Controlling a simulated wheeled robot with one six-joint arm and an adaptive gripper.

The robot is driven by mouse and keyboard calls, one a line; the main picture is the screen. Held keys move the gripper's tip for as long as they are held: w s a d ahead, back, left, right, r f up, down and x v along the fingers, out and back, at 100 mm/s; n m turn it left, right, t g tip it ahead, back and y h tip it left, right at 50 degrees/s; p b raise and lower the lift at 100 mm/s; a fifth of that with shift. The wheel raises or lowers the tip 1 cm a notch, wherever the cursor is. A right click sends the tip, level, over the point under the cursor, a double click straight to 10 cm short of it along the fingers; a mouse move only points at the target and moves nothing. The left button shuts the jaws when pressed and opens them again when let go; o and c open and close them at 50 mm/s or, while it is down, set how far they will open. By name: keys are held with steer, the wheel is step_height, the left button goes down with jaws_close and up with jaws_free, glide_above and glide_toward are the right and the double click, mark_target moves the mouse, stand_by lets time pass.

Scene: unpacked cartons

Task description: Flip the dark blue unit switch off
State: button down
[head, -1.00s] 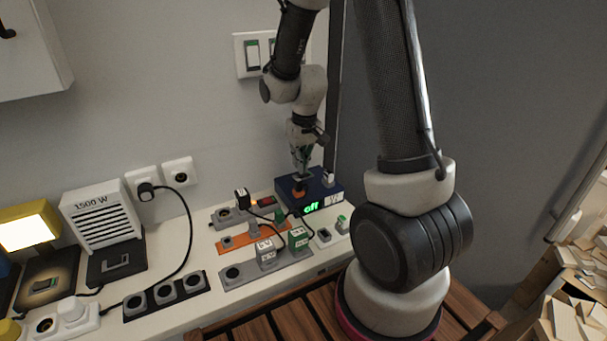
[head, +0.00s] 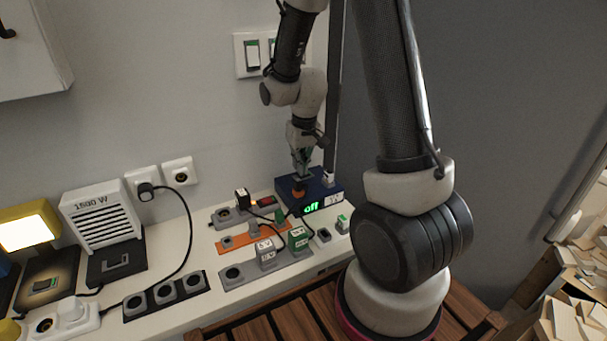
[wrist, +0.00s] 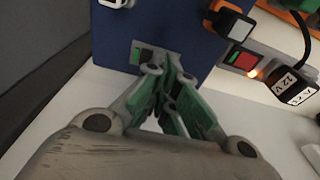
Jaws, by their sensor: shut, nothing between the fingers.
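The dark blue unit (head: 325,191) stands at the right end of the white counter. Its front display (head: 311,208) reads "off" in green. In the wrist view the blue unit (wrist: 185,30) fills the top middle, and a small switch with a green part (wrist: 138,52) shows on it, just left of the fingertips. My gripper (head: 301,174) is over the unit, pointing down, shut and empty. In the wrist view its fingertips (wrist: 172,62) meet at the unit beside the switch and partly cover the panel there. Whether they touch it I cannot tell.
An orange and black plug (wrist: 229,21) is by the unit. A red switch (wrist: 243,59) with a lit lamp is on a nearby strip. Green and grey adapters (head: 298,238), black cables and socket strips crowd the counter in front and left. A heater (head: 102,215) stands further left.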

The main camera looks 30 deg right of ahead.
steer(key=shift+f, duration=0.7)
stand_by(0.3)
steer(key=shift+r, duration=3.5)
steer(key=s+r+t, duration=0.1)
steer(key=s+r, duration=0.7)
steer(key=s, duration=0.3)
steer(key=s+r+t, duration=0.1)
steer(key=s+r, duration=0.7)
steer(key=s, duration=0.4)
steer(key=shift+s+d+r+t, duration=0.2)
steer(key=shift+d+t, duration=0.1)
steer(key=shift+d, duration=0.1)
